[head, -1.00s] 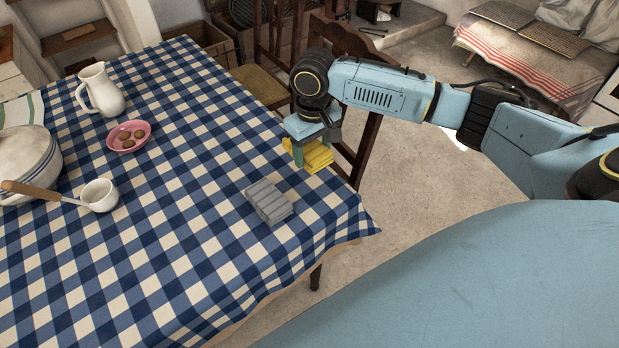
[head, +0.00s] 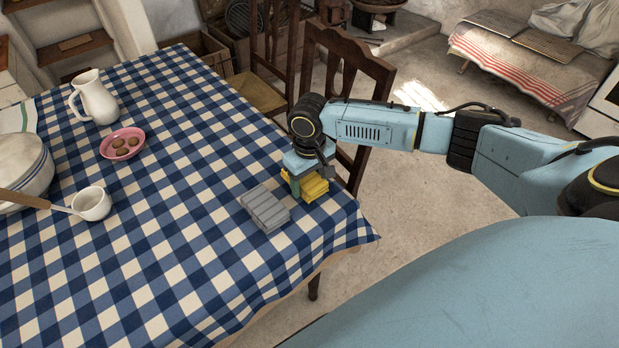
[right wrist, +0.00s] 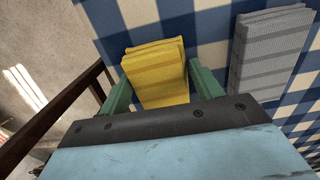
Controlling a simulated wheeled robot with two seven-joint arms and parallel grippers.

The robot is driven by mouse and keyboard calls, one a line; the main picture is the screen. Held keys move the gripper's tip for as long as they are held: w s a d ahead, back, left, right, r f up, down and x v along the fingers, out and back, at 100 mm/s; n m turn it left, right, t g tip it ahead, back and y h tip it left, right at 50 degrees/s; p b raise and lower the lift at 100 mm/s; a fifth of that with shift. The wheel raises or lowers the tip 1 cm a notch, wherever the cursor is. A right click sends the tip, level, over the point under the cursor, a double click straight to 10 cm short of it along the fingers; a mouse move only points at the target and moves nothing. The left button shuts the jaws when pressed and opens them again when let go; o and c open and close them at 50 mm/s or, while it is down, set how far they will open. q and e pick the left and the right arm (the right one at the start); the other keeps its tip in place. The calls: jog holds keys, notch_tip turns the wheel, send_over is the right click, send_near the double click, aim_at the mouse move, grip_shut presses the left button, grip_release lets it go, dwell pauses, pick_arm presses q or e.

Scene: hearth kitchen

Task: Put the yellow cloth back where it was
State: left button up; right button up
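The folded yellow cloth (head: 314,187) is near the right edge of the checked tablecloth, beside a folded grey cloth (head: 265,208). My right gripper (head: 304,185) is over it, pointing down. In the right wrist view, the yellow cloth (right wrist: 158,75) lies between the two green fingers, which appear to press its sides. The cloth is at or just above the table; I cannot tell whether it touches. The grey cloth (right wrist: 268,52) also shows there, apart on the right. My left gripper is not in view.
A wooden chair (head: 372,65) stands close behind my right gripper. The table's front middle is clear.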

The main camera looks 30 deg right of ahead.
aim_at(309, 182)
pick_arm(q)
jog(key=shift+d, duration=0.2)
pick_arm(e)
jog(key=o, duration=0.3)
jog(key=shift+r, duration=0.1)
jog(key=shift+r, duration=0.3)
notch_tip(309, 182, up, 5)
jog(key=shift+p, duration=0.75)
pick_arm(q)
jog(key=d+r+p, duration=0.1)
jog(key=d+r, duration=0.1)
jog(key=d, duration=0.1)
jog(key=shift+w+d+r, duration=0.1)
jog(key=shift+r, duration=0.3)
pick_arm(e)
notch_tip(309, 182, up, 7)
jog(key=shift+f, duration=0.2)
